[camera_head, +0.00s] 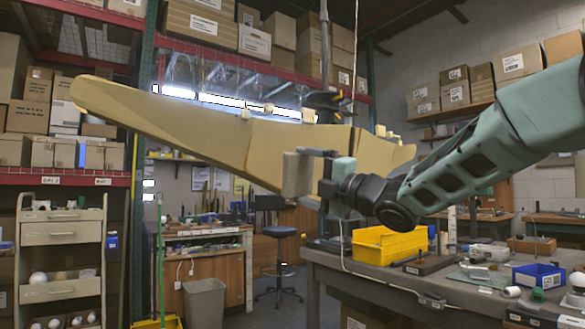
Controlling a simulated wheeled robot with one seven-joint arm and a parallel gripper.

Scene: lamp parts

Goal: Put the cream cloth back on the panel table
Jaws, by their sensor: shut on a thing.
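A long, tan-cream piece (190,121), which I take for the cream cloth, stretches across the upper middle of the view, high above the floor. It looks broad and stiff, tapering to a rounded end at the left. Small pale knobs (268,108) show along its upper edge. My gripper (318,170) is shut at its lower edge, right of its middle. The fingers hide the exact contact. A grey workbench (350,272) stands below at the right; I cannot tell whether it is the panel table.
On the workbench are a yellow bin (385,245), a blue bin (539,275) and several small parts. A cream cart (62,236) stands at the left. Boxed shelves line the walls.

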